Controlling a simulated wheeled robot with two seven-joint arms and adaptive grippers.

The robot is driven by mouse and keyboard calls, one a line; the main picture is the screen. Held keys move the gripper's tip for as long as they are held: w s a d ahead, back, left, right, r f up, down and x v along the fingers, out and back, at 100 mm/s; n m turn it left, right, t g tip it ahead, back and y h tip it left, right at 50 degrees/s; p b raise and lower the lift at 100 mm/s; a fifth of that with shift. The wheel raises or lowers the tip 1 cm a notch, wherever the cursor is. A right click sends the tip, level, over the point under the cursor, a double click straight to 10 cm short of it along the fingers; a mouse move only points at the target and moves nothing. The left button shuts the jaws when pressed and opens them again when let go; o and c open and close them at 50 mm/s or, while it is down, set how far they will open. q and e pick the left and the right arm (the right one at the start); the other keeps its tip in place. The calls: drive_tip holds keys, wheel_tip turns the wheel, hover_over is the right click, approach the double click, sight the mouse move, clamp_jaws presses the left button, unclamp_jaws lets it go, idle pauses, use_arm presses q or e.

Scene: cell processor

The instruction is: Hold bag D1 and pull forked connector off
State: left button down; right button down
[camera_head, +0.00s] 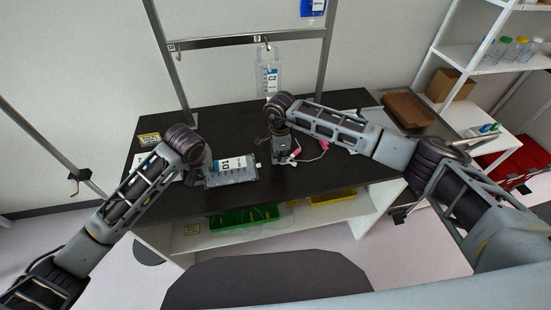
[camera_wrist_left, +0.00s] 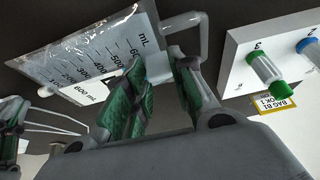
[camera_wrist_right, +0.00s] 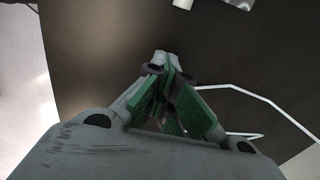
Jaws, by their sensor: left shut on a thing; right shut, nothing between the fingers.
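Bag D1 (camera_head: 236,176) is a clear pouch with a blue and white label, held at its left end by my left gripper (camera_head: 207,168) over the dark bench. In the left wrist view, the bag (camera_wrist_left: 85,55) shows its volume scale, and my left gripper (camera_wrist_left: 160,85) is shut on its end by a white port. My right gripper (camera_head: 283,158) is shut and empty, right of the bag and apart from it. White tubing (camera_head: 317,156) with pink parts lies beside the right gripper; it also shows in the right wrist view (camera_wrist_right: 240,92). I cannot make out the forked connector clearly.
Another bag, C2 (camera_head: 268,80), hangs from the metal frame (camera_head: 232,41) behind the bench. A brown tray (camera_head: 408,108) is at the right end. A green bin (camera_head: 243,218) and a yellow bin (camera_head: 333,198) sit on the shelf below. The bench front (camera_head: 285,187) is clear.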

drive_tip(key=shift+s+d+f, duration=0.25)
drive_tip(key=shift+d+f, duration=0.3)
use_arm(q)
drive_tip(key=shift+d, duration=0.15)
use_arm(e)
drive_tip(key=shift+d, duration=0.15)
use_arm(q)
drive_tip(key=shift+r, duration=0.1)
use_arm(e)
drive_tip(key=c, duration=2.1)
unclamp_jaws()
drive_tip(key=o, duration=0.4)
use_arm(q)
drive_tip(key=shift+w+d, duration=0.15)
use_arm(e)
drive_tip(key=shift+o, duration=0.7)
drive_tip(key=shift+w, duration=0.15)
drive_tip(key=shift+r, duration=0.2)
drive_tip(key=shift+a+r, duration=0.2)
drive_tip(key=shift+r, duration=0.15)
wheel_tip(320, 180, up, 11)
drive_tip(key=shift+d, duration=0.15)
